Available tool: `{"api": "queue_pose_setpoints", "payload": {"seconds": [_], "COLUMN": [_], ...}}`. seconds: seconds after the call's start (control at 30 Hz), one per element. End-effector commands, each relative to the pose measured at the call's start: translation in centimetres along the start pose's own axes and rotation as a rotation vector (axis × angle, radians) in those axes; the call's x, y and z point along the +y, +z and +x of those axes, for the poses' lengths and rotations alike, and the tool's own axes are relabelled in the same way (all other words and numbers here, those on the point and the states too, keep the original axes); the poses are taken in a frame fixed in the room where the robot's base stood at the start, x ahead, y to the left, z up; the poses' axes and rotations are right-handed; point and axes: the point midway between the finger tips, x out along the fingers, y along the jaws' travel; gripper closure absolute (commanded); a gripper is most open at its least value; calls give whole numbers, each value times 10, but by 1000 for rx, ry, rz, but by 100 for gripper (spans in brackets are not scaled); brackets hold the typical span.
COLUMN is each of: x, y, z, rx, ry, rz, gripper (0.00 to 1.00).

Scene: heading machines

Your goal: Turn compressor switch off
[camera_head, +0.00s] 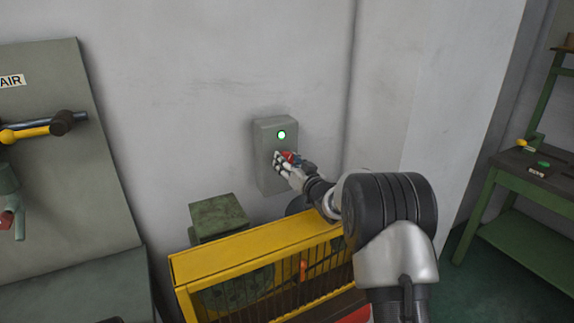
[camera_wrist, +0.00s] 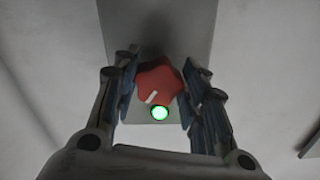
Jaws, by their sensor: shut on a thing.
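The compressor switch is a red knob (camera_wrist: 159,82) with a white mark, on a grey box (camera_head: 268,181) fixed to the wall. A green lamp (camera_head: 281,134) glows on the box above the knob; it also shows in the wrist view (camera_wrist: 159,113). My gripper (camera_head: 283,160) is at the box with its fingers around the knob. In the wrist view my gripper (camera_wrist: 160,88) has one finger on each side of the red knob, shut on it. In the head view the fingers partly hide the knob (camera_head: 291,157).
A yellow guard frame (camera_head: 222,253) with bars stands below the box, close under my arm. A green box (camera_head: 218,216) is behind it. A grey panel (camera_head: 60,150) with a yellow-handled lever stands at left. A green workbench (camera_head: 535,180) is at right.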

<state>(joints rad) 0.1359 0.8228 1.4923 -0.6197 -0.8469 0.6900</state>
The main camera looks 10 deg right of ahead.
Motion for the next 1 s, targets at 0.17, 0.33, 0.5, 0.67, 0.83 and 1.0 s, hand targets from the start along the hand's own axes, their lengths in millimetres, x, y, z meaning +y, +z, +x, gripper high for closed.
{"api": "queue_pose_setpoints", "payload": {"seconds": [0.17,0.33,0.5,0.67,0.83,1.0], "x": [1,2,2,3,3,3], "y": [-1,-1,-2,-2,-2,-2], "z": [0,0,0,0,0,0], "rx": [1,1,1,1,2,2], "ry": [0,0,0,0,0,0], "rz": [-167,-318,-445,-534,-594,-624], "gripper": [84,84,84,84,84,84]}}
